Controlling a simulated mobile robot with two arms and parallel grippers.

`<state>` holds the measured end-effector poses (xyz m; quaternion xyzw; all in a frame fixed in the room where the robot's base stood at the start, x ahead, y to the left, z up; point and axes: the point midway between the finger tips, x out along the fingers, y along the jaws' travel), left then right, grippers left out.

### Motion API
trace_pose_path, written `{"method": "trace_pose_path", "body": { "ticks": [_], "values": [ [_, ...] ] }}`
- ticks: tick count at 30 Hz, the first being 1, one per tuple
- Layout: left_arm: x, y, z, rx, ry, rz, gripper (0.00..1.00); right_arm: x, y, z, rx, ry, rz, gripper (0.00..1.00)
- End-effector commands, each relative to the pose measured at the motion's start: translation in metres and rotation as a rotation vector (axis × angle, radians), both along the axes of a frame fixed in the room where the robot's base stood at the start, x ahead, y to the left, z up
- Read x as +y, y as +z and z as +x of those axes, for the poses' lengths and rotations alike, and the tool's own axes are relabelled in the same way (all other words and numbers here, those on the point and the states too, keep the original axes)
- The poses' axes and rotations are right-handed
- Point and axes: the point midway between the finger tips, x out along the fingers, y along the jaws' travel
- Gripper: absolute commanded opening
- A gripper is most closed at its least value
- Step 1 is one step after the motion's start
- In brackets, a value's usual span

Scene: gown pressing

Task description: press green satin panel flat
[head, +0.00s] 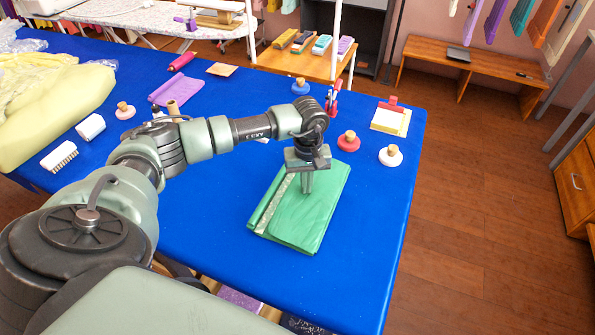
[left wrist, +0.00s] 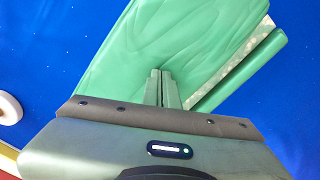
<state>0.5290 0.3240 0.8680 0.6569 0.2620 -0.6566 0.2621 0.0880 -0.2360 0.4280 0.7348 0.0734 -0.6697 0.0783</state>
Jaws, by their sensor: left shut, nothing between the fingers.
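The green satin panel (head: 312,212) lies on the blue table near its right front part. Its surface shows soft wrinkles, and a pale patterned strip runs along its left side beside a folded green edge. It also shows in the left wrist view (left wrist: 165,38), with the strip and folded edge at right. My left gripper (head: 306,190) points down over the panel, fingers shut and empty. In the left wrist view the closed fingers (left wrist: 162,75) are over the panel's edge area; I cannot tell whether they touch it. My right gripper is not in view.
Red (head: 348,141) and white (head: 390,155) knobbed discs and a notepad (head: 390,118) stand behind the panel to the right. A blue knobbed disc (head: 300,87) is farther back. Yellow fabric (head: 55,110) covers the left side. Blue tabletop (head: 370,240) beside the panel is clear.

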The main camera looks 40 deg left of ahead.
Motion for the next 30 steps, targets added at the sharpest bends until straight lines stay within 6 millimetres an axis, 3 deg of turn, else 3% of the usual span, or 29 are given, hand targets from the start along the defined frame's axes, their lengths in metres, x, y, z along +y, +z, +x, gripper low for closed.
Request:
{"method": "trace_pose_path", "body": {
  "ticks": [2,14,30],
  "values": [
    [0.000,-0.006,0.000,0.000,0.000,0.000,0.00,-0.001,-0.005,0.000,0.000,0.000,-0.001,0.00],
    [0.000,0.003,0.000,0.000,0.000,0.000,0.00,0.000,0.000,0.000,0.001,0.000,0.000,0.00],
    [0.000,0.067,0.000,-0.001,0.001,0.001,0.00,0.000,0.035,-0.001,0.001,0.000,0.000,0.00]
  ]
}}
